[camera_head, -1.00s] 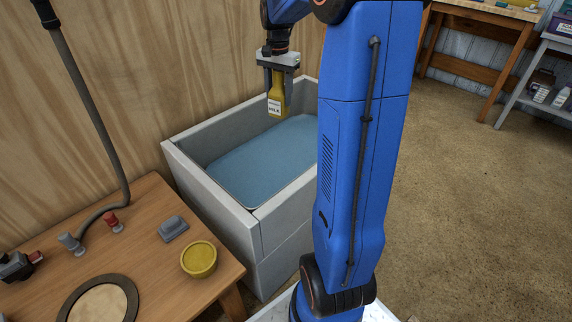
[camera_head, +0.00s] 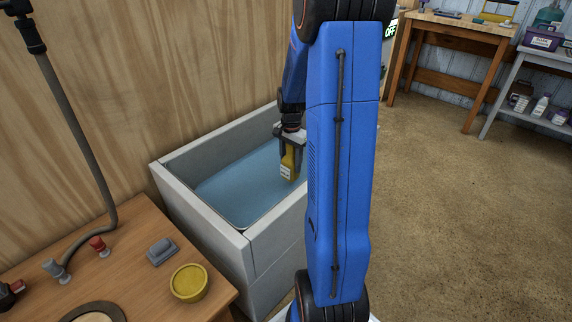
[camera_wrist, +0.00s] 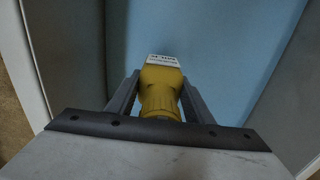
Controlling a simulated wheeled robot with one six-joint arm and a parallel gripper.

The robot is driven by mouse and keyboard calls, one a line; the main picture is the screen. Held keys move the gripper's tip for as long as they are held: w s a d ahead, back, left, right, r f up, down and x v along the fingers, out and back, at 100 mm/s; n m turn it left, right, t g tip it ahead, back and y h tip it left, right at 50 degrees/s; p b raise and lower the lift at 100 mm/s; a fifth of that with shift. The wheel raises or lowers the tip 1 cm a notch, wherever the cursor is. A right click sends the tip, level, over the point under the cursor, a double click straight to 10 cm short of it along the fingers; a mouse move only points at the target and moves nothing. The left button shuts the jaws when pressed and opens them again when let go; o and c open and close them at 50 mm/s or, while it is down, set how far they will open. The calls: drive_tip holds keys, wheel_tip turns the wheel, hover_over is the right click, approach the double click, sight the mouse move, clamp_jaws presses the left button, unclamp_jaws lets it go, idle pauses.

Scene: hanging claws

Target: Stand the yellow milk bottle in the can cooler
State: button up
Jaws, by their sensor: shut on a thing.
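The yellow milk bottle (camera_head: 287,170), with a white label, is upright and held in the air over the blue-floored grey basin. My gripper (camera_head: 289,153) is shut on it, one finger on each side. In the wrist view the bottle (camera_wrist: 161,90) sits between the fingers of my gripper (camera_wrist: 157,98), its label toward the basin's blue floor. I cannot name the can cooler with certainty; a round yellow open-topped holder (camera_head: 189,282) on the wooden table may be it. My gripper is well away from that holder. My blue arm hides part of the basin's right side.
The grey basin (camera_head: 197,213) has raised walls around the bottle. The wooden table (camera_head: 130,268) carries a grey block (camera_head: 161,251), red and grey knobs and a hose (camera_head: 62,110). A wooden wall is behind. Open floor (camera_head: 450,200) lies to the right.

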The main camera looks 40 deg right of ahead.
sight(291, 151)
drive_tip(key=shift+f, duration=3.65)
drive_tip(key=shift+f, duration=0.15)
drive_tip(key=o, duration=1.1)
drive_tip(key=shift+o, duration=0.2)
wheel_tip(291, 151, up, 12)
drive_tip(key=shift+r, duration=0.1)
drive_tip(key=s+a+r+n+t, duration=0.1)
drive_tip(key=s+a+r+n, duration=0.3)
drive_tip(key=a+r, duration=0.3)
drive_tip(key=s+a+r+n+t, duration=0.1)
drive_tip(key=s+a+r+n, duration=0.35)
drive_tip(key=a, duration=0.55)
drive_tip(key=s+a+r+n+t, duration=0.2)
drive_tip(key=s+a+n, duration=0.6)
drive_tip(key=s, duration=0.5)
drive_tip(key=shift+s+a+r+t, duration=0.35)
drive_tip(key=shift+s+a+t, duration=0.05)
drive_tip(key=shift+a, duration=0.85)
